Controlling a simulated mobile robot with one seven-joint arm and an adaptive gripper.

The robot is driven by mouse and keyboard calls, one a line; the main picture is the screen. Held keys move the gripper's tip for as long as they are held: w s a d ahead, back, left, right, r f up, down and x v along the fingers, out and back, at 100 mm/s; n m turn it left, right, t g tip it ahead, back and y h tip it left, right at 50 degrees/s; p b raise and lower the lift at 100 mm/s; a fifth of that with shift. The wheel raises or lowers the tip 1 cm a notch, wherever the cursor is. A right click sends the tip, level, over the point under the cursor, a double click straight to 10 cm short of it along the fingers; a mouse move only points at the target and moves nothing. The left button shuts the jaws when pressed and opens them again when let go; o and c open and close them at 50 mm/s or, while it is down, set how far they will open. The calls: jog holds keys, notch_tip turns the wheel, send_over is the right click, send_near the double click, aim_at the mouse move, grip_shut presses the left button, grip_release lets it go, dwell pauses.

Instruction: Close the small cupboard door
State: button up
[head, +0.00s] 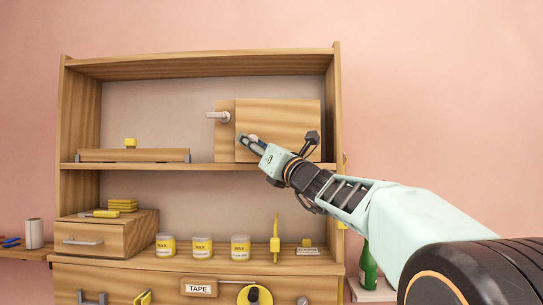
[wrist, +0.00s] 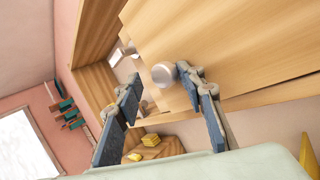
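The small cupboard (head: 226,149) is a light wooden box at the right of the upper shelf. A broad wooden panel (head: 285,115), which looks like its door, covers most of its front; how far it stands ajar I cannot tell. It fills the top right of the wrist view (wrist: 225,40). A pale round knob (wrist: 164,74) on it lies between my fingertips. My gripper (head: 246,142) is open in front of the panel's lower left. Its two fingers (wrist: 159,76) are apart, and contact with the knob is unclear.
A pale handle (head: 218,116) sticks out at the cupboard's left. A long wooden block (head: 135,155) lies on the same shelf. Below stand a small drawer unit (head: 95,240), wax jars (head: 202,248) and a yellow upright tool (head: 275,240). A green bottle (head: 368,265) stands at right.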

jog(key=v, duration=1)
jog(key=shift+d+f, duration=0.25)
jog(key=shift+f, duration=0.05)
